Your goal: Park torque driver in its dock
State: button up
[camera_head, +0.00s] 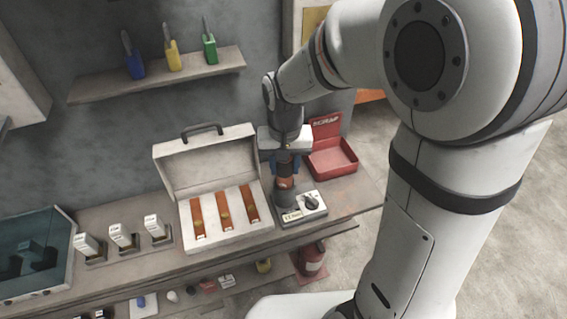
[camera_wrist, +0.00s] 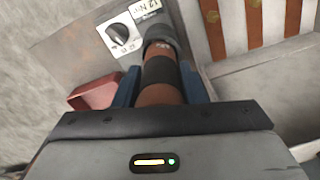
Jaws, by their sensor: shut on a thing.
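The torque driver (camera_head: 285,184) is a brown and dark cylinder, upright in the head view. My gripper (camera_head: 285,167) has blue fingers and is shut around the driver's upper part. In the wrist view the driver (camera_wrist: 160,70) runs between the two blue fingers. The dock (camera_head: 308,202) is a light grey block with a black dial and a "1.2 Nm" type label. The driver's lower end is at the dock's left part, inside or just above a dark grey collar (camera_wrist: 161,36). I cannot tell how deep it sits, as the tip is hidden.
An open white case (camera_head: 236,238) with brown strips is left of the dock. A red open box (camera_head: 332,160) stands behind right. White-topped units (camera_head: 123,237) and a glass-topped box (camera_head: 35,255) are farther left. The bench edge is close in front.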

jog(key=shift+f+b, duration=0.35)
jog(key=shift+f, duration=0.05)
dwell(0.4)
jog(key=o, duration=1.2)
jog(key=shift+c, duration=0.2)
